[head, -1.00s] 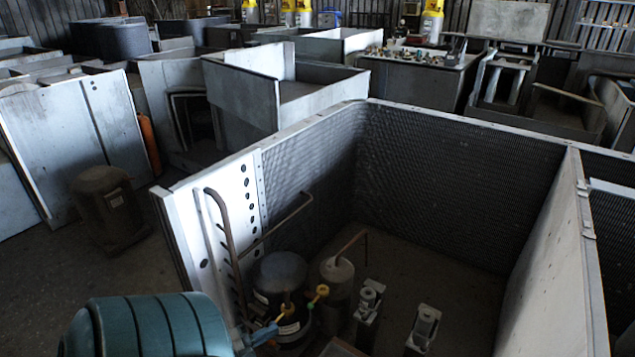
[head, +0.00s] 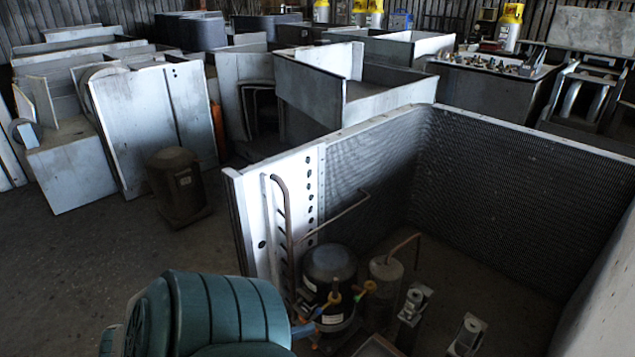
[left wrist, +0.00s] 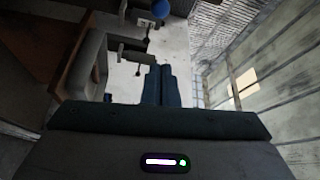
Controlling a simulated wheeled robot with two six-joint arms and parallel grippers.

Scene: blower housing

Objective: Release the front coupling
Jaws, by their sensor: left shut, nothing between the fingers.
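Inside the open metal housing, a yellow-orange fitting (head: 334,298) sits by the black compressor (head: 330,270). A second yellow fitting (head: 370,287) is to its right, by a grey cylinder (head: 386,275). A blue part (head: 304,329) shows at the lower left of the nearer fitting. I cannot tell which fitting is the front coupling. My left gripper (left wrist: 158,68) is shut and empty in the left wrist view, with a round blue knob (left wrist: 160,8) beyond its tips. In the head view my teal arm covers the lower left. My right gripper is not in view.
A white perforated side panel (head: 285,200) and bent copper pipes stand left of the compressor. Dark coil walls (head: 520,170) enclose the back. Two small grey parts (head: 414,304) stand on the housing floor. A brown motor-like canister (head: 178,185) stands outside on the open floor.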

